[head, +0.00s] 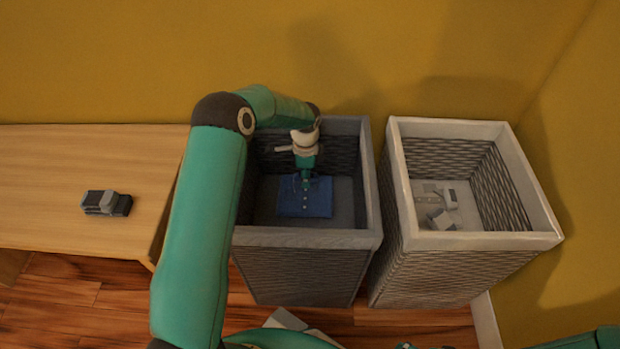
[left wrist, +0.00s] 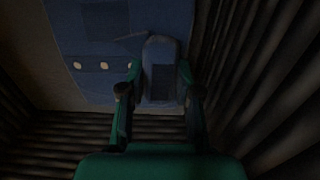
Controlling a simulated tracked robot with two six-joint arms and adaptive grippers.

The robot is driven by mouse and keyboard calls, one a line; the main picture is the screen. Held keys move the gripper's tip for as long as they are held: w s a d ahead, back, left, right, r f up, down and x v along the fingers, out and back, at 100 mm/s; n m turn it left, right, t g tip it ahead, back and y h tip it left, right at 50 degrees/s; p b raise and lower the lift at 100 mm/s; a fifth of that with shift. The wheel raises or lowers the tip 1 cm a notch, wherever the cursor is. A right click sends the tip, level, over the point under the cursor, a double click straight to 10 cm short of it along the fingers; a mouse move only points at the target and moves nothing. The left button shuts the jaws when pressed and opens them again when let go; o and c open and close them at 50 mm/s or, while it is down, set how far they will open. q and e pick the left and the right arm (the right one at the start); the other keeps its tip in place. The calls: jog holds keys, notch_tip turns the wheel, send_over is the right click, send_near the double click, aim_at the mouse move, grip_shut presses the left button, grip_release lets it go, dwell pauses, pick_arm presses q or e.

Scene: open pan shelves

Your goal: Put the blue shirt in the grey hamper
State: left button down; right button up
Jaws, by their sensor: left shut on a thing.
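The blue shirt (head: 304,204) is inside the grey hamper (head: 305,238), low down near its floor. It looks folded flat, with a row of light buttons. My left gripper (head: 305,182) reaches down into this hamper and is shut on the shirt's far edge. In the left wrist view the shirt (left wrist: 108,50) spreads beyond the fingers, and a raised fold of blue cloth lies between the fingertips of my left gripper (left wrist: 160,88). Whether the shirt touches the floor all over cannot be told. My right gripper is out of view.
A white hamper (head: 480,241) stands just right of the grey one, with several grey and white items inside. A wooden table (head: 60,165) on the left carries a small grey and black object (head: 106,203). A yellow wall (head: 170,60) rises close behind the hampers.

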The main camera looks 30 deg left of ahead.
pick_arm(q)
jog(key=shift+f+b, duration=0.4)
jog(key=shift+f, duration=0.2)
jog(key=c, duration=0.8)
grip_release()
jog(key=shift+r, duration=0.1)
notch_tip(320, 180, up, 13)
jog(key=p, duration=0.4)
jog(key=shift+p, duration=0.3)
jog(key=shift+r, duration=0.15)
